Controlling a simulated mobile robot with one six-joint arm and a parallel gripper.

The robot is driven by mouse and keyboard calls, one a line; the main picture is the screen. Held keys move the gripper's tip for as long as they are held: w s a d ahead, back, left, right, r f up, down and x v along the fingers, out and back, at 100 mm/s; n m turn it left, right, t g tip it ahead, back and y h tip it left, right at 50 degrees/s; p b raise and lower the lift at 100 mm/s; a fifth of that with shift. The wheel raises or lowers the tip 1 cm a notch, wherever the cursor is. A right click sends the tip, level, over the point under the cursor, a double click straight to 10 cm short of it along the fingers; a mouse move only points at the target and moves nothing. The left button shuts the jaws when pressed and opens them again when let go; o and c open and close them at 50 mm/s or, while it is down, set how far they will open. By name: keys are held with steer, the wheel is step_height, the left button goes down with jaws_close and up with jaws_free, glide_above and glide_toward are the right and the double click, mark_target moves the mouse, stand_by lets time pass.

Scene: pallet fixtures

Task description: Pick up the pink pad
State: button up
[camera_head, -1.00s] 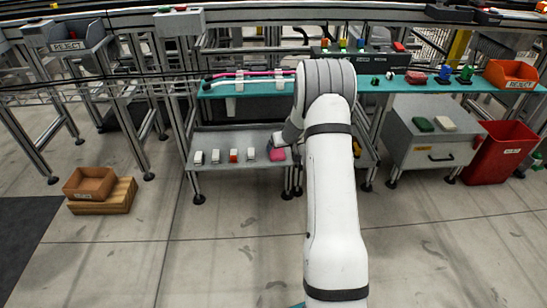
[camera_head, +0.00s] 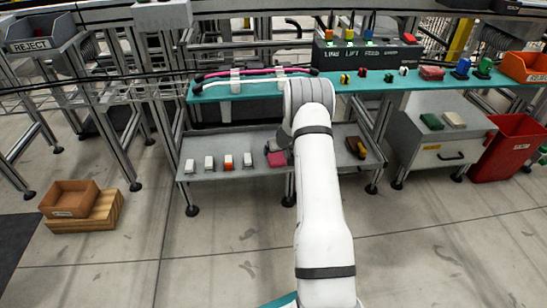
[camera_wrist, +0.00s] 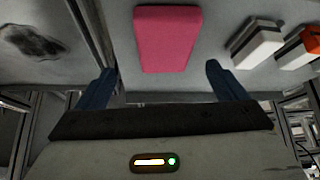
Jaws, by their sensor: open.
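The pink pad (camera_head: 277,158) lies flat on the grey lower shelf (camera_head: 215,173), at the right end of a row of small items. In the wrist view the pink pad (camera_wrist: 167,40) lies ahead of my gripper (camera_wrist: 155,85), roughly between the lines of its two blue fingers. The fingers are spread apart with nothing between them, and the pad looks apart from them. In the head view my wrist (camera_head: 285,135) is just right of the pad and hides part of the shelf; the fingertips are hard to make out there.
Several small white blocks (camera_head: 209,162) and one orange and white block (camera_head: 229,162) stand left of the pad. A teal upper shelf (camera_head: 240,91) with cables is above. A dark and yellow item (camera_head: 355,147) lies right of my arm.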

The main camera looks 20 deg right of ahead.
mark_target(276, 156)
steer(key=shift+s+a+x, duration=0.1)
steer(key=shift+a+x, duration=0.1)
steer(key=shift+x, duration=0.95)
steer(key=shift+s+a+x, duration=0.15)
steer(key=shift+x, duration=1)
steer(key=shift+f, duration=0.15)
steer(key=shift+c, duration=0.4)
steer(key=c, duration=1)
steer(key=shift+r+p, duration=0.3)
steer(key=shift+r, duration=0.5)
step_height(276, 156, up, 3)
steer(key=shift+f+p, duration=0.2)
steer(key=shift+p, duration=0.55)
steer(key=s+b, duration=0.1)
steer(key=b, duration=0.1)
steer(key=s+f+b, duration=0.1)
steer(key=s, duration=0.1)
steer(key=shift+s+a+f+b, duration=0.1)
steer(key=shift+a+f+b, duration=0.05)
steer(key=shift+b, duration=0.25)
steer(key=s+a, duration=0.1)
steer(key=s, duration=1.3)
steer(key=shift+s+a+r+p, duration=0.15)
steer(key=shift+s+r+p, duration=0.15)
steer(key=shift+s+p, duration=0.1)
